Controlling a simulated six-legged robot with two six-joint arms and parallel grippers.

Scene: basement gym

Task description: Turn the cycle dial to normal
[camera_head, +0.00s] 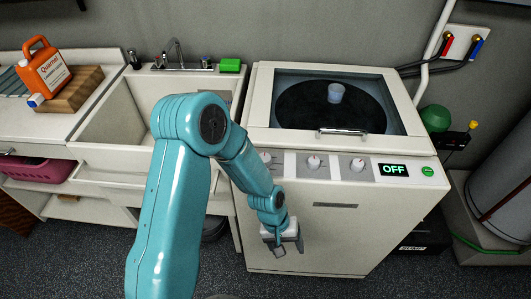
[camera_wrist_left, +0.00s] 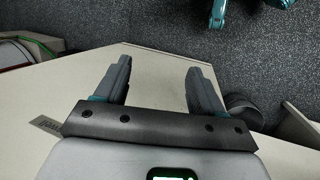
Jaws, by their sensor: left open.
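The white washing machine (camera_head: 335,225) has a front panel with three dials: a left dial (camera_head: 265,157), a middle dial (camera_head: 313,162) and a right dial (camera_head: 357,165). Their labels are too small to read, so I cannot tell which is the cycle dial. A display (camera_head: 394,170) reads OFF in green. My left gripper (camera_head: 287,244) is in front of the machine, below the panel and apart from the dials. In the left wrist view its fingers (camera_wrist_left: 160,75) are spread and empty, with the machine's pale front behind them. My right gripper is not in view.
A green button (camera_head: 428,171) sits right of the display. The machine's lid (camera_head: 330,105) is closed, with a handle (camera_head: 343,132) at its front edge. A sink (camera_head: 130,120) stands to the left, a grey cylinder (camera_head: 505,195) to the right. My left arm covers part of the sink.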

